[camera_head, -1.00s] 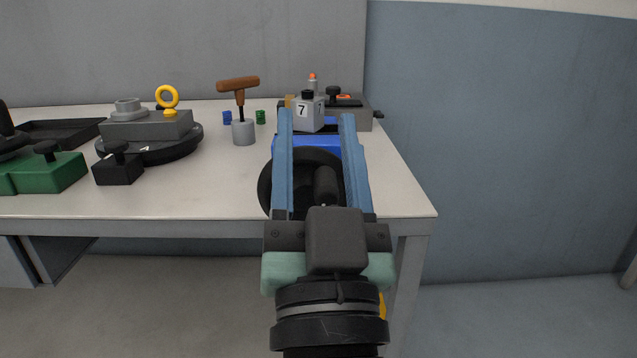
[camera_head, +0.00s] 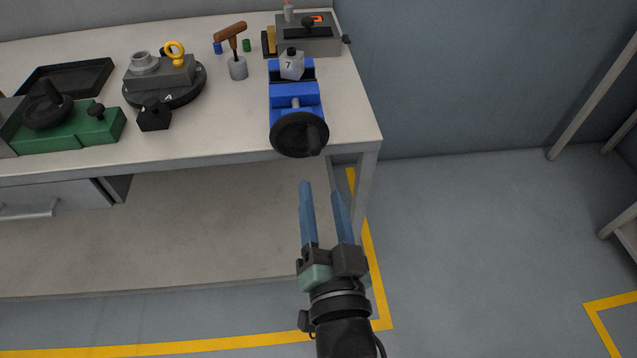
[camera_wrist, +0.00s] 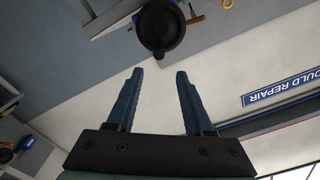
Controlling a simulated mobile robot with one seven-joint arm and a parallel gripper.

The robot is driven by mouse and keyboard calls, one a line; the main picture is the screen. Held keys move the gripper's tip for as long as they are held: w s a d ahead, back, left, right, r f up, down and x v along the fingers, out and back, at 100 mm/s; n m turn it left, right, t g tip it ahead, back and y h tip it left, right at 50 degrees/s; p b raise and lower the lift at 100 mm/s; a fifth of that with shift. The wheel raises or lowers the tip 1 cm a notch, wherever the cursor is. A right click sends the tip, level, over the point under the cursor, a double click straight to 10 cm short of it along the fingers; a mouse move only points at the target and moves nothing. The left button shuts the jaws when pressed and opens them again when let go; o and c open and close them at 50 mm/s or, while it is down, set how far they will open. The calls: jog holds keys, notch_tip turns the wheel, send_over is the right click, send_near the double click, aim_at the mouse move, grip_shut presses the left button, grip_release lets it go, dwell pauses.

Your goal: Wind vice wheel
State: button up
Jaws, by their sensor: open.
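The blue vice (camera_head: 294,97) stands at the right front of the table, with its black wheel (camera_head: 300,134) facing the front edge. A dark handle knob (camera_head: 313,141) sticks out at the wheel's right side. A grey block marked 7 (camera_head: 291,65) sits at the vice's jaws. My gripper (camera_head: 321,187) is open and empty, in front of and below the wheel, apart from it. In the wrist view the wheel (camera_wrist: 160,28) shows beyond my open gripper's fingertips (camera_wrist: 159,72).
The table (camera_head: 213,140) also bears a green device (camera_head: 70,128), a grey block on a round black base (camera_head: 165,92), a wooden-handled tool (camera_head: 231,35) and a grey box (camera_head: 307,38). Open floor (camera_head: 470,210) lies to the right of the table.

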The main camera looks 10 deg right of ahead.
aim_at(315, 154)
jog(key=shift+w+f, duration=0.1)
jog(key=shift+w, duration=4.5)
jog(key=shift+w, duration=0.35)
grip_shut()
